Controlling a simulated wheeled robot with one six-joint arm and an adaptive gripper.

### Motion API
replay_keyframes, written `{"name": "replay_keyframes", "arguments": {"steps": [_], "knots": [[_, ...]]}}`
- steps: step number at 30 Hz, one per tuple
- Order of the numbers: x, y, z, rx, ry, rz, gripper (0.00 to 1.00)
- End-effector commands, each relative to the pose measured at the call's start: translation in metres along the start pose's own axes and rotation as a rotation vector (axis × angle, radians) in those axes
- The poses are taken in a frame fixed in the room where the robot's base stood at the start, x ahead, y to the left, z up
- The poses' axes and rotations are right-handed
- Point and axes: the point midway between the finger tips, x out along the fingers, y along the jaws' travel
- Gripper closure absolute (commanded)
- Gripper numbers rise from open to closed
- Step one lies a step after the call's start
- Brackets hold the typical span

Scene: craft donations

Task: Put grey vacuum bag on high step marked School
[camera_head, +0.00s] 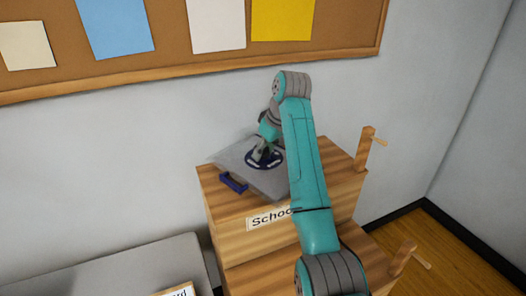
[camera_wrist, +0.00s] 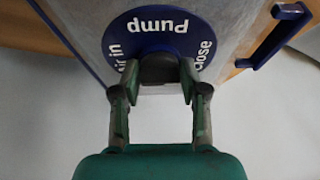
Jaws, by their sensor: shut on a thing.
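The grey vacuum bag (camera_head: 232,160) lies flat over the top of the high wooden step (camera_head: 238,205), whose front label (camera_head: 270,218) reads School, partly hidden by my arm. The bag has a blue handle (camera_head: 233,182) and a round blue pump disc, which shows in the wrist view (camera_wrist: 128,32) with a dark knob (camera_wrist: 158,69) at its middle. The bag also fills the top of the wrist view (camera_wrist: 226,22). My gripper (camera_head: 263,153) is above the disc. In the wrist view its fingers (camera_wrist: 158,84) are shut on the knob. I cannot tell whether the bag touches the step.
A lower wooden step (camera_head: 250,275) stands in front, with wooden posts (camera_head: 365,147) on the right side. A grey surface (camera_head: 130,275) with a partly cut label lies at lower left. A wall with a cork board (camera_head: 180,60) is close behind.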

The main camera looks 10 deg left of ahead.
Motion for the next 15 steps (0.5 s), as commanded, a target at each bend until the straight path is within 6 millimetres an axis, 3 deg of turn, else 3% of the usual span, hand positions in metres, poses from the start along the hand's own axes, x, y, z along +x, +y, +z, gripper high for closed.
{"name": "replay_keyframes", "arguments": {"steps": [11, 12, 14, 15], "knots": [[0.0058, 0.0005, 0.0030, -0.001, 0.001, 0.001, 1.00], [0.0060, 0.0005, 0.0031, 0.000, 0.001, 0.000, 0.49], [0.0059, 0.0005, 0.0030, 0.000, 0.001, 0.000, 0.34], [0.0059, 0.0004, 0.0030, 0.000, 0.001, 0.000, 0.31]]}}
